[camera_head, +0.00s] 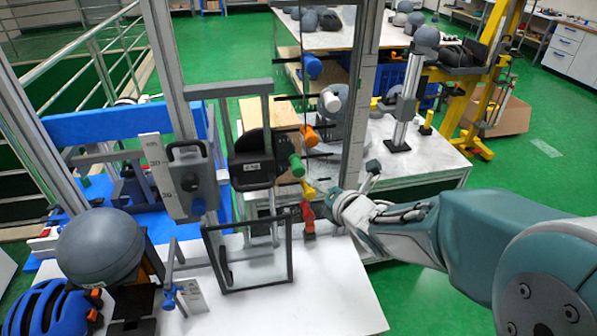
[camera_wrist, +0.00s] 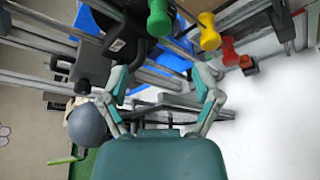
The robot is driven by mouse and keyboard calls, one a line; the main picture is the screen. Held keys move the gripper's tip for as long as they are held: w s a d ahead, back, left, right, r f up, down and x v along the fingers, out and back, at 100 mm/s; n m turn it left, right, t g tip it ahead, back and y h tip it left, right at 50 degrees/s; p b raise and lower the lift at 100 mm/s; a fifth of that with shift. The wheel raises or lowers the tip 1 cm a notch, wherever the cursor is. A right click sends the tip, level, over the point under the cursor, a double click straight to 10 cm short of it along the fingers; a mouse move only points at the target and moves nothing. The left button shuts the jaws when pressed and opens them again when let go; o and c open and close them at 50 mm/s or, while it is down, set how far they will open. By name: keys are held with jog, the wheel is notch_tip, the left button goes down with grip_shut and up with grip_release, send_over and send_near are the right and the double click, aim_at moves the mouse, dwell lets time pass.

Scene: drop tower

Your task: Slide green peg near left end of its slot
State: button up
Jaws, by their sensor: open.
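The green peg (camera_head: 296,165) sticks out from the drop tower at about mid height, in front of the dark carriage. In the wrist view the green peg (camera_wrist: 158,18) is at the top edge, beyond my fingertips and partly cut off. My gripper (camera_wrist: 163,75) is open, with nothing between its fingers. In the head view my gripper (camera_head: 338,200) is to the right of and below the green peg, apart from it. The green peg's slot and its ends cannot be made out clearly.
A yellow peg (camera_head: 308,191) and a red peg (camera_head: 308,212) sit just below the green one, close to my gripper. Orange (camera_head: 309,135), white (camera_head: 330,101) and blue (camera_head: 312,66) pegs are above. The tower's metal post (camera_head: 360,90) stands behind. A dark-framed panel (camera_head: 288,250) stands on the white table (camera_head: 335,295).

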aim_at(300, 173)
jog(key=x, duration=1)
jog(key=shift+w+a+f, duration=0.1)
jog(key=shift+w+a, duration=0.15)
jog(key=shift+c, duration=0.3)
grip_shut()
